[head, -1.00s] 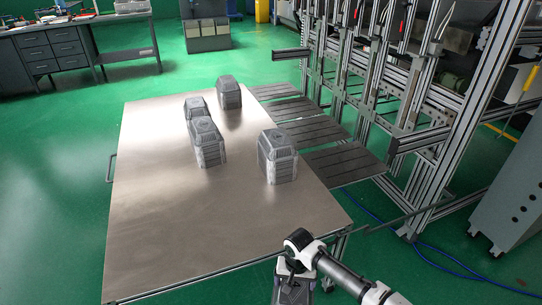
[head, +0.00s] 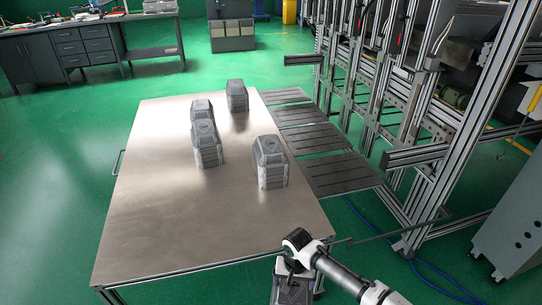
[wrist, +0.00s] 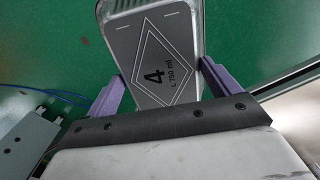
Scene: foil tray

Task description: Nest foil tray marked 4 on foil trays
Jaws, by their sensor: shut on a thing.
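The foil tray marked 4 (wrist: 155,50) is held between the two purple fingers of my gripper (wrist: 160,78) in the wrist view. Its face shows a black 4, a diamond outline and "790 ml". In the head view my gripper (head: 293,283) is low in the picture, in front of the table's near edge, with the tray's grey shape below it. Several stacks of grey foil trays stand on the table: one nearest at right (head: 271,165), one at centre left (head: 207,146), one just behind it (head: 201,109), and one farthest back (head: 237,95). Any markings on them are too small to read.
The metal table (head: 170,220) is bare in its front and left parts. Slatted grey shelves (head: 338,173) and an aluminium frame (head: 430,165) stand along its right side. A grey cabinet (head: 515,215) is at far right. Green floor surrounds the table.

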